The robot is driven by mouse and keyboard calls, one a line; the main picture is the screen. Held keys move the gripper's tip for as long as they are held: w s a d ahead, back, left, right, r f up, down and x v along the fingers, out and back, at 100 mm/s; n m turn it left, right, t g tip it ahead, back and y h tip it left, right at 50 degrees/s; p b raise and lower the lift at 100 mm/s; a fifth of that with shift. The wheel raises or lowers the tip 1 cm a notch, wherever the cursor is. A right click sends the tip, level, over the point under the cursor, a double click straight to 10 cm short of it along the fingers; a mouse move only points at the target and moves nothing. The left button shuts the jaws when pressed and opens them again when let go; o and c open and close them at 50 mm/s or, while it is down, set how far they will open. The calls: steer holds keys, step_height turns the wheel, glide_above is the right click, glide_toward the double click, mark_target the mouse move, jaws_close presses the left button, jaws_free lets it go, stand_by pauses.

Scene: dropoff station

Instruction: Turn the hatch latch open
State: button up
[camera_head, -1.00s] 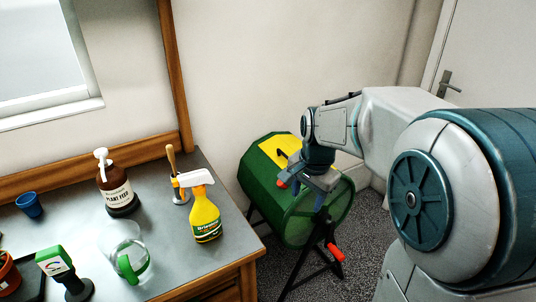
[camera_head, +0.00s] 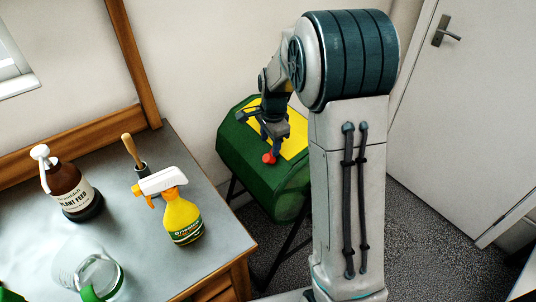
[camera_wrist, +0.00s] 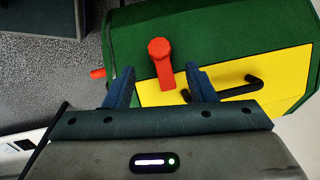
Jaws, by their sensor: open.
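The green drum (camera_head: 265,178) has a yellow hatch (camera_head: 290,142) on its upper side. The red hatch latch (camera_head: 269,157) sits at the hatch's edge. In the wrist view the latch (camera_wrist: 164,62) has a round knob on the green body and an arm reaching down over the yellow hatch (camera_wrist: 285,85). My gripper (camera_wrist: 161,80) is open, with one blue finger on each side of the latch arm and visible gaps on both sides. In the head view my gripper (camera_head: 263,132) is over the drum at the latch. The hatch looks closed.
A black handle (camera_wrist: 235,90) is on the hatch, close to the right finger. A red knob (camera_wrist: 97,73) juts from the drum's left end. The workbench (camera_head: 130,215) holds a spray bottle (camera_head: 182,215), plant feed bottle (camera_head: 70,187) and clear jug (camera_head: 95,272). A door (camera_head: 470,100) is at right.

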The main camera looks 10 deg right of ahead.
mark_target(269, 155)
steer(key=f, duration=0.6)
steer(key=shift+w+a+f, duration=0.1)
steer(key=shift+w+f, duration=0.25)
